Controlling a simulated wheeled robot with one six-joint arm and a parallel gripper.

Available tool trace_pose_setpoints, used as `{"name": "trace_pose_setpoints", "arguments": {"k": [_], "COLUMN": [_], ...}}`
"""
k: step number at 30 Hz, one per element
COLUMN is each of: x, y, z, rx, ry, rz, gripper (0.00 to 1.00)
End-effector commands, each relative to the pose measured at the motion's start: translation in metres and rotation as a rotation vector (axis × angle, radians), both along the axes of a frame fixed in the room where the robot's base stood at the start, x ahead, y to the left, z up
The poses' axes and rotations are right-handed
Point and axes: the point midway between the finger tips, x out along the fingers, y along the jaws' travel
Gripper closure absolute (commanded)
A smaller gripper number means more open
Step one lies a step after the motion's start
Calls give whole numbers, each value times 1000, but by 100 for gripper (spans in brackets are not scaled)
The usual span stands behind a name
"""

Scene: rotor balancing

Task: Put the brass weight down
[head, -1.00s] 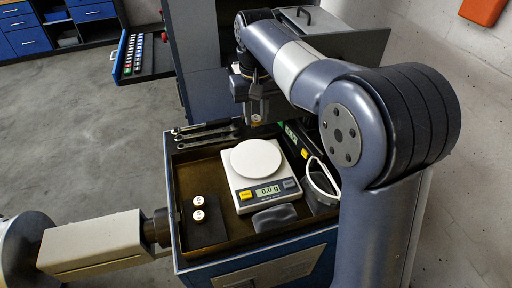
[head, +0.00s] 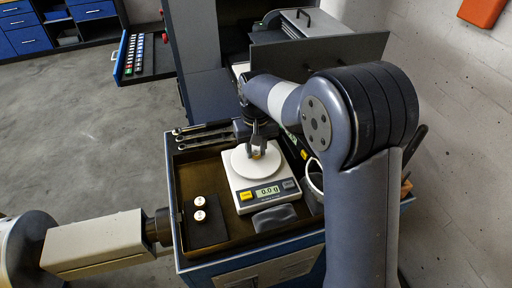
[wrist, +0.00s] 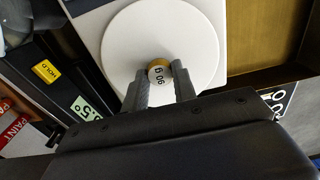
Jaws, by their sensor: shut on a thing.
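The brass weight (head: 257,156) is small, with a brass side and a pale top with black print; it also shows in the wrist view (wrist: 158,72). My gripper (head: 255,150) is shut on it and points down, with a finger on each side. The weight is over the white round pan (head: 242,165) of the scale (head: 245,194), right of the pan's middle in the head view. The scale's display (head: 268,190) reads 0.0 g. Whether the weight touches the pan cannot be seen clearly.
The scale stands in a brown-lined tray (head: 184,172) on a cart. Two small white-topped pieces (head: 199,208) sit on a dark mat at left. Wrenches (head: 204,134) lie at the back edge. A white looped item (head: 314,182) is at right. The pan's left part is clear.

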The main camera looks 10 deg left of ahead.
Motion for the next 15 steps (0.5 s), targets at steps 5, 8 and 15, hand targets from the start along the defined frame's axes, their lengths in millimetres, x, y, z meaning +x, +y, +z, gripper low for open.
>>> {"name": "trace_pose_setpoints", "arguments": {"k": [5, 8, 15], "x": [0, 0, 0], "y": [0, 0, 0], "z": [-4, -2, -2], "rx": [0, 0, 0], "ry": [0, 0, 0], "rz": [0, 0, 0], "gripper": [73, 65, 52]}}
